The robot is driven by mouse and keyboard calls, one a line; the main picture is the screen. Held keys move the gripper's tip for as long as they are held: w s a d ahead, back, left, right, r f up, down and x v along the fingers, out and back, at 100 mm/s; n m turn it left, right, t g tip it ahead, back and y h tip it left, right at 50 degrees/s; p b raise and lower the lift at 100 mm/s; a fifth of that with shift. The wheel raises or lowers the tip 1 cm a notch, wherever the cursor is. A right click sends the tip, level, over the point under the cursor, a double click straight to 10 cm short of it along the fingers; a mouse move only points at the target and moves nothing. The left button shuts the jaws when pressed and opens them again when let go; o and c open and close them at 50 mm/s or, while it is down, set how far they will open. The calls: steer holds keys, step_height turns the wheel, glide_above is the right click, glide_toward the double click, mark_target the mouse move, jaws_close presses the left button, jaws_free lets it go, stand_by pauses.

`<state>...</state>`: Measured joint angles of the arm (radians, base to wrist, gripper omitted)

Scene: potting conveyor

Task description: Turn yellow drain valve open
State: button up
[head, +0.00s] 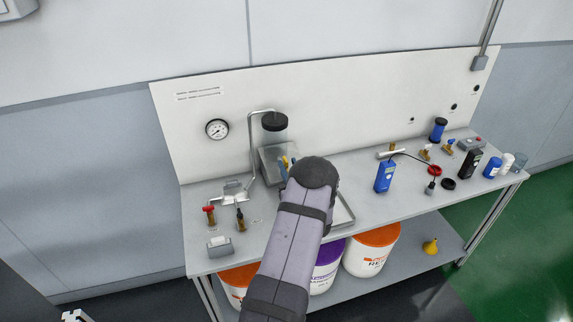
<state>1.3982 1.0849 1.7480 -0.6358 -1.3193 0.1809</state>
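A small yellow piece (285,161) shows just left of my arm's dark rounded end, in front of the grey box on the bench. It may be the handle of the yellow drain valve, but it is too small and too covered to be sure. A blue bit sits right beside it. My arm reaches up from the bottom middle and its end covers the area around this piece. My gripper is hidden behind the arm, so its fingers and any contact with the valve cannot be seen.
A grey bench (357,201) carries a tray partly behind my arm. A bent pipe (250,150) and a gauge (217,129) stand behind. Red- and black-topped fittings (210,215) are at left; a blue meter (385,176) and several bottles at right. Buckets and a yellow funnel (430,246) sit below.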

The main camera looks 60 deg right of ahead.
steer(key=shift+b+v, duration=0.45)
steer(key=shift+v, duration=1.2)
